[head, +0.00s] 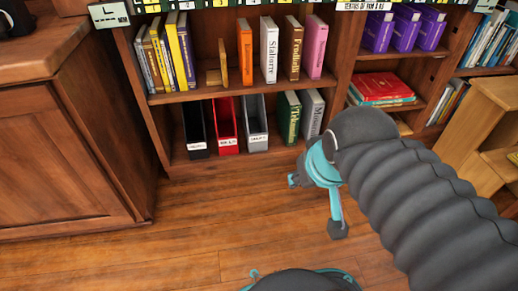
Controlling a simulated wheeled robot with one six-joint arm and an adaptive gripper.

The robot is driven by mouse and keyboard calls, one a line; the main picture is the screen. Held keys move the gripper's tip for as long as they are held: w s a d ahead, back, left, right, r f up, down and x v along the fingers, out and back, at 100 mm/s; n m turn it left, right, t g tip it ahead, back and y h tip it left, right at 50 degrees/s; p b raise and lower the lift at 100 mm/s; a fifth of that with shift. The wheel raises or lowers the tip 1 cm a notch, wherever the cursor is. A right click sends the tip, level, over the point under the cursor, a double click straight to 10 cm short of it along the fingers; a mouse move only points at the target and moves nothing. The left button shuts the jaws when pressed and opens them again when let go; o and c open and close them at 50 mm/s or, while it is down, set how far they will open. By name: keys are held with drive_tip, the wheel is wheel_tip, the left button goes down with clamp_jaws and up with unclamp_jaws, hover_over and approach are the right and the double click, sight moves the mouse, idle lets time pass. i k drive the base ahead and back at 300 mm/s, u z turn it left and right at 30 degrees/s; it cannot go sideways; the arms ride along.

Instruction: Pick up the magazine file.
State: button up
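Three magazine files stand side by side on the bottom shelf of the bookcase in the head view: a black one (196,128), a red one (227,127) and a grey one (256,124). Each has a small white label low on its front. My gripper (315,204), black and teal, is in front of the bookcase, to the right of and nearer than the files. Its fingers are spread apart with only floor seen between them. It touches no file. My arm hides part of the bookcase's lower right.
Green (289,118) and grey (312,113) books stand right of the files. The shelf above holds upright books and a wooden bookend (219,72). A wooden cabinet (68,150) stands at left, a light wood unit (480,135) at right. The floor (190,225) between is clear.

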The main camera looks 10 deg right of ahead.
sight(195, 122)
drive_tip(key=z, duration=2.3)
drive_tip(key=k, duration=1.5)
drive_tip(key=u, duration=1.85)
drive_tip(key=i, duration=0.5)
drive_tip(key=z, duration=0.05)
